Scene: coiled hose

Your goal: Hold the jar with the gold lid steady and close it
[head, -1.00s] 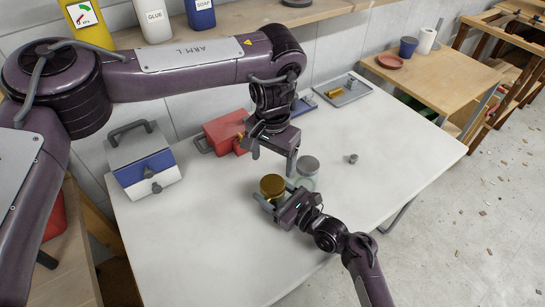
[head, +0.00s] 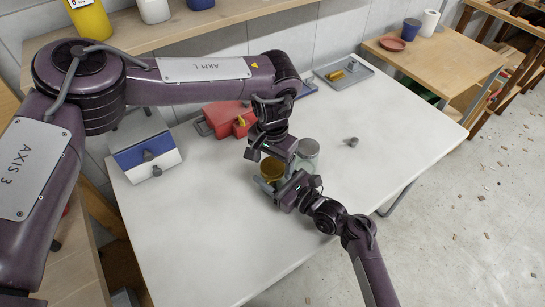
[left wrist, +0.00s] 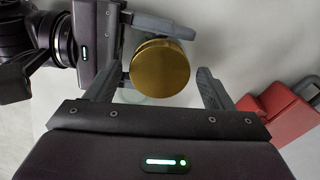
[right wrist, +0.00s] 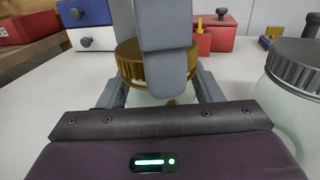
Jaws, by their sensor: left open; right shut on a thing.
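The jar with the gold lid (head: 272,168) stands on the white table, and its lid fills the middle of the left wrist view (left wrist: 160,68). My right gripper (head: 277,188) is shut on the glass body below the lid; its fingers flank the jar in the right wrist view (right wrist: 158,92). My left gripper (head: 264,162) is open just above the jar. In the left wrist view its fingers lie either side of the lid with gaps. One left finger hides part of the lid (right wrist: 130,62) in the right wrist view. I cannot tell how tightly the lid sits.
A second jar with a grey lid (head: 308,148) stands close on the right. A small grey part (head: 351,142) lies farther right. A red box (head: 226,118), a blue-and-white box (head: 147,157) and a grey tray (head: 343,76) are behind. The front of the table is clear.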

